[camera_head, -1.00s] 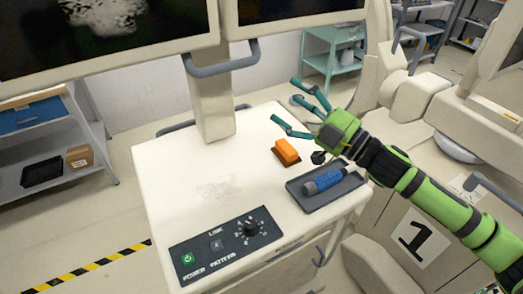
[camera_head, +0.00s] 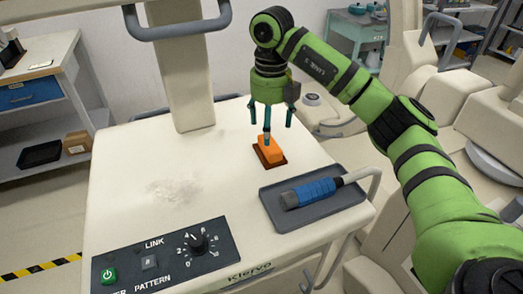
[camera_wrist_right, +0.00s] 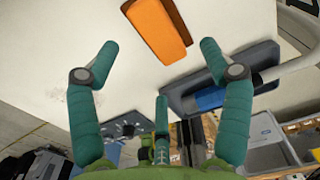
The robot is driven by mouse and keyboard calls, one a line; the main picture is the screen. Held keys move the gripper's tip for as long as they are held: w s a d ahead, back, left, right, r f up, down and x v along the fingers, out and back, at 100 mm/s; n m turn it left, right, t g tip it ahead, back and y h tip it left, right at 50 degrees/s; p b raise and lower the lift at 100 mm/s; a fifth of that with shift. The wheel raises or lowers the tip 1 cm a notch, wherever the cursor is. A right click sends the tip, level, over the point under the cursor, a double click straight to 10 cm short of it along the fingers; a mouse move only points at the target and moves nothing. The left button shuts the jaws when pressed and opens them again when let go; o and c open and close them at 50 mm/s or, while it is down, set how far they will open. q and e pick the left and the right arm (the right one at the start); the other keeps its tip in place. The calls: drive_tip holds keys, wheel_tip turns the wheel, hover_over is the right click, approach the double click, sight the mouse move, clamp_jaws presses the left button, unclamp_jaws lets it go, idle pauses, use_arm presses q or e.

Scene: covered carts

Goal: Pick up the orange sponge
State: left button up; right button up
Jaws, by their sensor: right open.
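The orange sponge (camera_head: 272,153) lies on a dark brown base on the white cart top (camera_head: 130,190). My right gripper (camera_head: 269,126) points down just above the sponge, its teal fingers spread and empty. One finger overlaps the sponge's far end in the head view; I cannot tell whether it touches. In the right wrist view the sponge (camera_wrist_right: 157,27) shows at the top, beyond and between the open fingertips (camera_wrist_right: 158,50). My left gripper is not in view.
A grey tray (camera_head: 272,207) holding a blue-gripped cylindrical tool (camera_head: 312,192) sits right of the sponge. A control panel (camera_head: 160,258) is at the cart's front. A monitor post (camera_head: 178,75) rises behind. The cart top left of the sponge is clear, with a whitish smudge.

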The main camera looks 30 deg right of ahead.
sight(269, 149)
drive_tip(key=shift+a+f, duration=0.1)
drive_tip(key=shift+f, duration=0.75)
wheel_tip(269, 149, down, 4)
drive_tip(key=shift+f+p, duration=0.25)
drive_tip(key=shift+p, duration=0.8)
drive_tip(key=shift+f, duration=0.35)
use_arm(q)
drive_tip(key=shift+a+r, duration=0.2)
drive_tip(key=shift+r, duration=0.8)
use_arm(e)
drive_tip(key=c, duration=1.3)
